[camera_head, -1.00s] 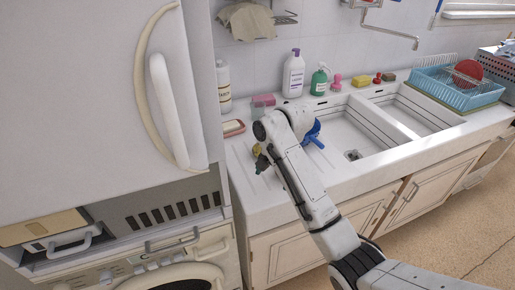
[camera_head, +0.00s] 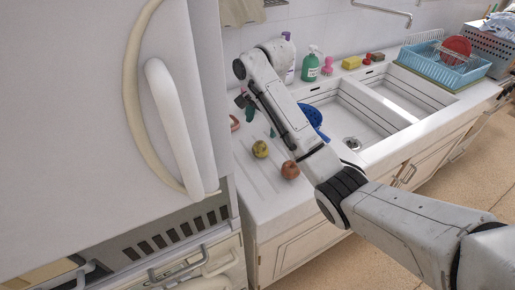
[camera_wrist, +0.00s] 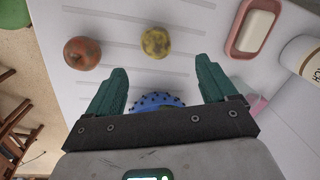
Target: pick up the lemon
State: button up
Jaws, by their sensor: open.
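The lemon seems to be the yellow, brown-mottled roundish fruit (camera_head: 260,149) on the ribbed drainboard left of the sinks. It also shows in the wrist view (camera_wrist: 156,41), beyond the fingertips and roughly centred between them. My gripper (camera_wrist: 160,68) has its two green fingers spread wide with nothing between them. In the head view my gripper (camera_head: 259,122) is above the drainboard, behind the lemon and apart from it, partly hidden by my arm.
A red apple (camera_head: 290,170) lies close to the lemon, nearer the counter's front. A blue colander (camera_head: 314,119) stands right of my wrist and shows below the gripper (camera_wrist: 150,100). A pink soap dish (camera_wrist: 234,46) is beside the lemon. The fridge (camera_head: 90,110) bounds the left.

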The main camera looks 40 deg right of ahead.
aim_at(261, 143)
jog(key=f, duration=0.3)
jog(key=f+b, duration=0.1)
jog(key=shift+w+f, duration=0.15)
jog(key=shift+w, duration=0.15)
jog(key=shift+a+f+p, duration=0.1)
jog(key=shift+f+p, duration=0.35)
jog(key=shift+f, duration=2.4)
jog(key=shift+c, duration=0.5)
jog(key=c, duration=1.1)
jog(key=shift+r, duration=0.1)
